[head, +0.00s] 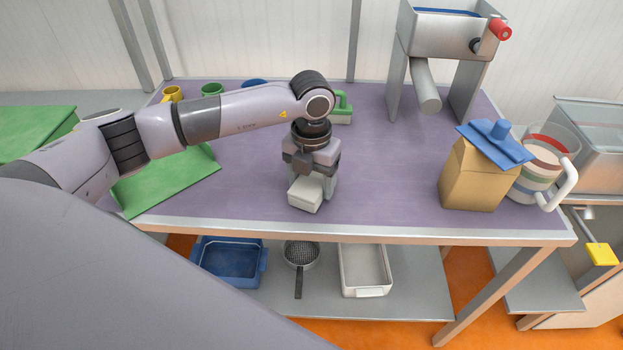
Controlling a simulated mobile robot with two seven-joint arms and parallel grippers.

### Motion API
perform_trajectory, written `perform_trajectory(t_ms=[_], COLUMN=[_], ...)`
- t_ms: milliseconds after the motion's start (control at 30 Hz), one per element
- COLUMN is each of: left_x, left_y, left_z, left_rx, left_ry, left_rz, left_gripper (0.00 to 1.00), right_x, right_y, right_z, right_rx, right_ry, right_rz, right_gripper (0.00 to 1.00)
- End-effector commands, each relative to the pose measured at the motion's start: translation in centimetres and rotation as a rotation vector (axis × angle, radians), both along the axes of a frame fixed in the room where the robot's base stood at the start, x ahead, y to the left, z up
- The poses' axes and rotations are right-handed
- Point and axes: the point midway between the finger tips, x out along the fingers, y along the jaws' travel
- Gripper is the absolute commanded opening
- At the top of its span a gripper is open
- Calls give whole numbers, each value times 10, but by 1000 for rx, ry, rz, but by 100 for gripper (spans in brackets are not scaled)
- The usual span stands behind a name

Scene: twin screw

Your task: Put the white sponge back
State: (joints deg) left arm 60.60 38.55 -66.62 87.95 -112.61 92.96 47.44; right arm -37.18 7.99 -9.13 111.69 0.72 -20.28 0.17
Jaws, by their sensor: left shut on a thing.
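The white sponge (304,195) is a small pale block near the front middle of the purple table. My left gripper (315,182) points down and is shut on it. I cannot tell whether the sponge touches the table top or hangs just above it. The gripper's body hides part of the sponge's far side. My right gripper is not in view.
The purple table (385,185) is clear right of the gripper. A paper bag (470,178) and a striped jug (545,165) stand at right. Behind are a green-handled brush (343,105) and a metal machine (440,42). A blue tray (258,282), sieve (300,254) and white tray (369,292) lie below.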

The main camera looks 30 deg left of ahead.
Motion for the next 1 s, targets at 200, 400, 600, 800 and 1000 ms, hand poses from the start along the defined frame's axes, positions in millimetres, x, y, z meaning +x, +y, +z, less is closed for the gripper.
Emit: perform_trajectory(t_ms=[200,400,600,800,1000], left_x=[0,0,0,0,2], left_y=[0,0,0,0,0], left_z=[-2,-6,-5,-3,22], left_rx=[0,0,0,0,-1], left_ry=[-2,-2,-1,-2,-7], left_rz=[-1,-1,-1,-1,-2], left_gripper=[43,74,93,93,93], right_x=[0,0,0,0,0], right_y=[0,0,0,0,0], right_z=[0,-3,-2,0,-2], right_rx=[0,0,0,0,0], right_ry=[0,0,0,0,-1], right_rz=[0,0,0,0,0], right_gripper=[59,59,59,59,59])
